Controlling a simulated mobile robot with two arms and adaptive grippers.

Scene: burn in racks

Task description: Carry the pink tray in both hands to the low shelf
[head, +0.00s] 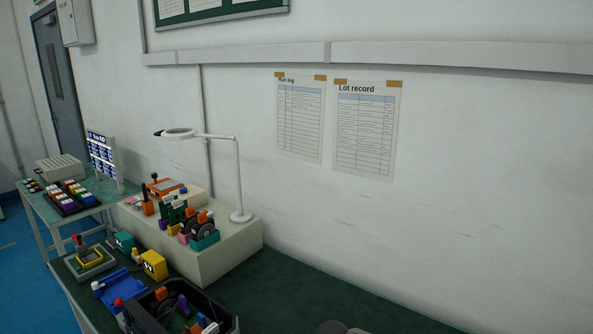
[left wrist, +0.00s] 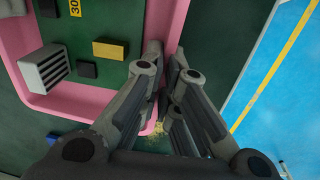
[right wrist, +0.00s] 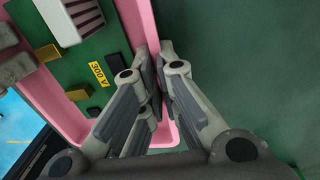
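The pink tray shows in the left wrist view (left wrist: 92,104) and the right wrist view (right wrist: 134,22); the head view does not show it. It has a green floor bearing a grey finned block (left wrist: 45,70), a yellow block (left wrist: 110,50), dark blocks and a yellow "300 V" label (right wrist: 98,74). My left gripper (left wrist: 166,58) has its fingers on either side of one tray wall, closed against it. My right gripper (right wrist: 157,55) is closed the same way on another stretch of wall. The fingers partly hide the rim. I cannot tell whether the tray is lifted. The low shelf is not identifiable.
A dark green bench top (head: 325,292) lies along the wall. A black bin of parts (head: 150,306), a yellow block (head: 154,264) and a cream riser with a lamp (head: 228,262) stand at left. Blue floor (left wrist: 285,95) with a yellow line lies beyond the bench edge.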

